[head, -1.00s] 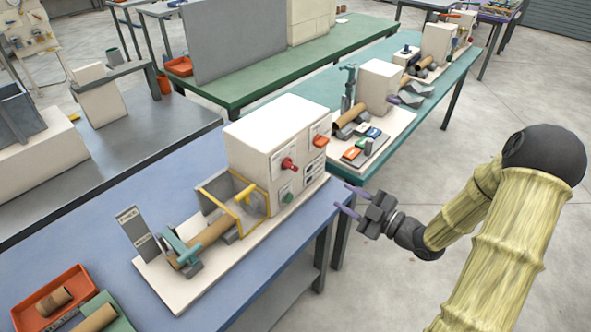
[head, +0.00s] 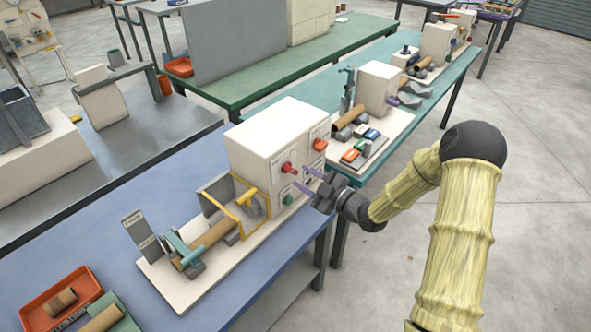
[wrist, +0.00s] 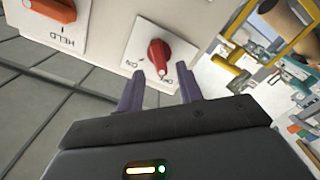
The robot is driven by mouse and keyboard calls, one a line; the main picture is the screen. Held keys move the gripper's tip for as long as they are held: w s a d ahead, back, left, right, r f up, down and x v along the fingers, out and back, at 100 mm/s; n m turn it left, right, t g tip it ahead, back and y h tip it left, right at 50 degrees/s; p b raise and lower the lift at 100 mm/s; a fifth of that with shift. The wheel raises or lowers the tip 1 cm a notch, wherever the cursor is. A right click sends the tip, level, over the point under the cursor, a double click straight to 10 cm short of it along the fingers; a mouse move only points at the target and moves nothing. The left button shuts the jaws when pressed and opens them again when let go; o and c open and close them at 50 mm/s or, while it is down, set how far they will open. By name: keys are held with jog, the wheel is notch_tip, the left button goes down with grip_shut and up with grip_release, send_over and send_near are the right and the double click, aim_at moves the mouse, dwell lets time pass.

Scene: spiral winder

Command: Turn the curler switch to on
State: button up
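The curler switch appears to be the red knob on a white plate marked ON and OFF, seen in the wrist view (wrist: 158,56). Its lower end points close to the OFF mark. In the head view a red knob (head: 288,168) sticks out of the front of the white machine box (head: 268,138). My gripper (head: 303,178) is just in front of that face, to the right of the red knob. In the wrist view my gripper (wrist: 161,88) is open and empty, with its purple fingertips apart just short of the knob, one toward each side.
An orange-red switch marked HELD (wrist: 55,10) sits beside the knob's plate. A green button (head: 288,200) is lower on the box. A yellow-framed guard (head: 240,212) and brown tube (head: 212,236) lie left. Open floor (head: 535,190) is at the right.

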aim_at(294, 172)
jog(key=x, duration=0.4)
jog(key=shift+p, duration=0.35)
grip_shut()
